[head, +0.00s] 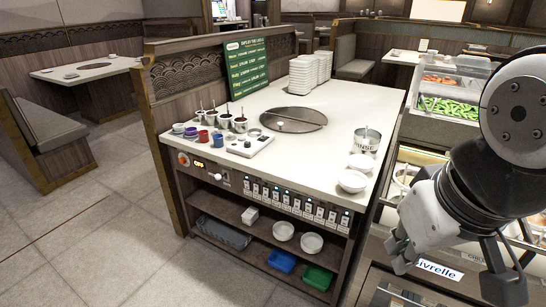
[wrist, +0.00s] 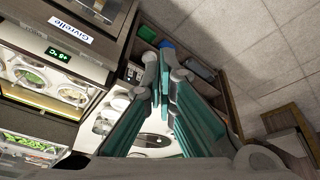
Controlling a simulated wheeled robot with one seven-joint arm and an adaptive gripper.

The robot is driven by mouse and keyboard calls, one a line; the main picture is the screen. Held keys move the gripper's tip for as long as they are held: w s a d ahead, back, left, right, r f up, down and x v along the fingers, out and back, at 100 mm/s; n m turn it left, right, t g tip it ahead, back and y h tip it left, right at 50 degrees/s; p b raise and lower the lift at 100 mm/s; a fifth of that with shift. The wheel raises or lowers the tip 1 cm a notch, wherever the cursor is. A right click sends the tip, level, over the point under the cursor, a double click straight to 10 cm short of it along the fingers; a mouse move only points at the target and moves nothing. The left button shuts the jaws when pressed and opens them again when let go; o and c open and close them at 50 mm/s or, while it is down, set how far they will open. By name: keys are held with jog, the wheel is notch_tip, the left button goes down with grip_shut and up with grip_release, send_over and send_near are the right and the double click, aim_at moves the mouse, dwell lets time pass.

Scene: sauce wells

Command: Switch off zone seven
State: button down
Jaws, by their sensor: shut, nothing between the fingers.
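A row of several white zone switches (head: 297,203) with small labels and bluish lights runs along the front edge panel of the white-topped counter (head: 330,130) in the head view. Their numbers are too small to read, so I cannot tell which one is zone seven or how it is set. My gripper (wrist: 163,77) is shut and empty in the wrist view, its teal fingers meeting at the tips. In the head view my gripper (head: 506,288) hangs at the lower right, well apart from the switches.
An orange-lit display (head: 199,165) and knob sit left on the panel. Shelves below hold bowls and trays. A food display case (head: 447,105) stands right. Floor at left is free.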

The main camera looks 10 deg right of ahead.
jog(key=w+d+f+n+h+b, duration=0.2)
jog(key=w+f+n+h+b, duration=0.15)
jog(key=w+f, duration=0.4)
jog(key=w+d+f+n+g+h+b, duration=0.1)
jog(key=w+d+f+n+h+b, duration=0.3)
jog(key=w+f, duration=0.35)
jog(key=w+d+f+n+h+b, duration=0.15)
jog(key=w+f+n+b, duration=0.25)
jog(key=w+f+b, duration=0.4)
jog(key=w+a+f+n+t+b, duration=0.4)
jog(key=w+a+f+n+t, duration=0.1)
jog(key=w+a+f+n, duration=0.2)
jog(key=w+a+f+n+t+b, duration=0.3)
jog(key=w+a+f+n+t, duration=0.2)
jog(key=w+f+n, duration=0.5)
notch_tip(320, 180, down, 3)
jog(key=w+a, duration=0.2)
jog(key=shift+a+f+b, duration=0.15)
jog(key=shift+a+b, duration=0.2)
jog(key=shift+b, duration=0.05)
jog(key=b, duration=0.4)
send_near(307, 209)
jog(key=x, duration=0.5)
jog(key=shift+w+f, duration=0.2)
jog(key=shift+w+d+r, duration=0.1)
jog(key=shift+w+d, duration=0.2)
jog(key=shift+w, duration=0.05)
